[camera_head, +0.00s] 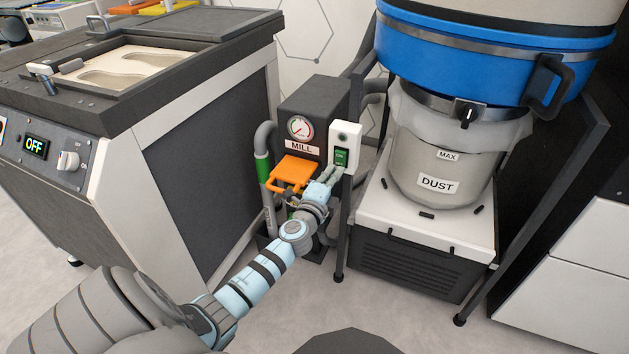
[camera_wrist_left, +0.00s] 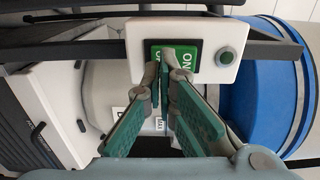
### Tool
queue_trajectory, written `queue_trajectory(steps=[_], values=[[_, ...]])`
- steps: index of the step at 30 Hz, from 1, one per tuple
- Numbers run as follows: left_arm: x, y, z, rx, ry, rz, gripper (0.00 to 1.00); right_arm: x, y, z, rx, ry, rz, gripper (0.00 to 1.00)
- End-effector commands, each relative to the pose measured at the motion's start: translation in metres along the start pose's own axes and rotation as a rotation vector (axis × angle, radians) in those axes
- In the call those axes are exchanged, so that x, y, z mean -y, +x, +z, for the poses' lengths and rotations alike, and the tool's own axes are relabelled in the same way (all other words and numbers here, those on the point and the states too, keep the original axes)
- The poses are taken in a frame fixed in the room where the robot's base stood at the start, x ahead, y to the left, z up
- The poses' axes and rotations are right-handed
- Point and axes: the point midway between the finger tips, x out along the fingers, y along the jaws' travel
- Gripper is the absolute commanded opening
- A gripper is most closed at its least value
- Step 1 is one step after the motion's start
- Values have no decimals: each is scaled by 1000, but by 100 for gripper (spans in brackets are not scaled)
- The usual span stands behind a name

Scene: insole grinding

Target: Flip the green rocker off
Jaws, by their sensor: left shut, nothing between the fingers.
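The green rocker (camera_head: 341,157) sits on a white switch box (camera_head: 346,139) on the dark frame post. In the left wrist view the rocker (camera_wrist_left: 184,55) carries white lettering, with "ON" readable, and a round green button lies beside it on the box (camera_wrist_left: 215,68). My left gripper (camera_head: 332,175) is shut and empty, with its fingertips at the lower part of the rocker. In the left wrist view its fingertips (camera_wrist_left: 165,80) overlap one end of the rocker; whether they touch it I cannot tell. My right gripper is not in view.
An orange lever (camera_head: 293,172) and the MILL box with a gauge (camera_head: 300,128) stand just left of the switch. The DUST drum (camera_head: 425,165) with its blue collar stands right.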

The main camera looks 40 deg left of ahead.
Motion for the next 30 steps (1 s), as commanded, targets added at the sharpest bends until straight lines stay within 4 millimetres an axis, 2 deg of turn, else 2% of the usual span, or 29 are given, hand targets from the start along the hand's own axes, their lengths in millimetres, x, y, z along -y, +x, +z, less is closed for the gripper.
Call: queue_trajectory(steps=[2, 9, 15, 19, 30], values=[[-5, -11, -9, -12, -1, 3, 0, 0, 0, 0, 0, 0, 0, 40], [-14, -72, -4, -6, 2, 4, 0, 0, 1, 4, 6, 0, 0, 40], [-18, -103, -2, -2, 1, 4, 0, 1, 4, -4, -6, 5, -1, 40], [-18, -110, -2, -2, 1, 3, 0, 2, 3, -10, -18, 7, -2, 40], [-18, -110, -4, -5, 1, 3, 0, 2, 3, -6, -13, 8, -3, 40]])
